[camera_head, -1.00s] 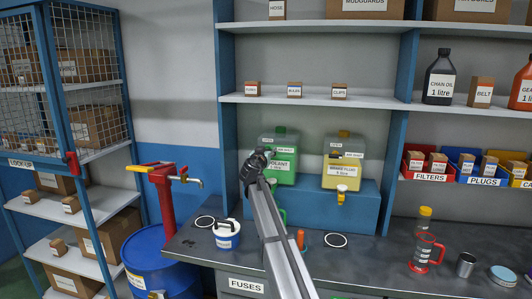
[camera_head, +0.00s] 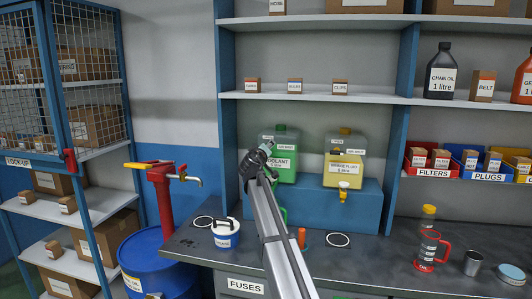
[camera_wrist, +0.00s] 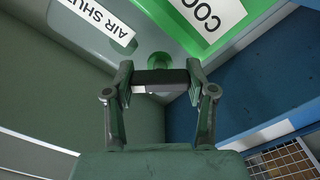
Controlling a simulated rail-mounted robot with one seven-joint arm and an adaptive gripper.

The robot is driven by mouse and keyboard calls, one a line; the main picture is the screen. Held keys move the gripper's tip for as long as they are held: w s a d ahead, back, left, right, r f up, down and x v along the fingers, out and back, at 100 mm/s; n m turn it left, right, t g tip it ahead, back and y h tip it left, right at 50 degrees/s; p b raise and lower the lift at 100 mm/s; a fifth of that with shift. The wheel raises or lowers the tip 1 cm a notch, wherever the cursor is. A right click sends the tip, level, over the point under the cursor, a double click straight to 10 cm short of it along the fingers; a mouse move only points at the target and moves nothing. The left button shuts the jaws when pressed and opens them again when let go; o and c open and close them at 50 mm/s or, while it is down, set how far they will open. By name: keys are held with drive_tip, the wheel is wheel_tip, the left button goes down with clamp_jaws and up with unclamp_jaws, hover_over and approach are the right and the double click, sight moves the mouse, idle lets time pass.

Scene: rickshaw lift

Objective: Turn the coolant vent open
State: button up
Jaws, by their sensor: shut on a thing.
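The coolant tank (camera_head: 284,172) is a translucent container with green liquid, standing on the blue stand. Its label and AIR SHUT label also show upside down in the wrist view. My gripper (camera_head: 265,147) is at the tank's left side and hides part of it. In the wrist view my gripper (camera_wrist: 160,82) has its two fingers closed on the ends of a dark bar, the coolant vent (camera_wrist: 160,76), in front of a round green fitting. The vent itself is too small to make out in the head view.
The brake fluid tank (camera_head: 345,170), yellow, stands just right on the same blue stand (camera_head: 352,203). A shelf (camera_head: 310,96) with small boxes runs above.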

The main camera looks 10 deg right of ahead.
drive_tip(key=n, duration=0.4)
drive_tip(key=shift+r+n, duration=0.1)
drive_tip(key=shift+n, duration=0.2)
drive_tip(key=shift+w+n+p, duration=0.1)
drive_tip(key=shift+n+p, duration=0.6)
drive_tip(key=shift+n, duration=1.6)
drive_tip(key=o, duration=1.2)
drive_tip(key=shift+c, duration=0.2)
drive_tip(key=v, duration=1.2)
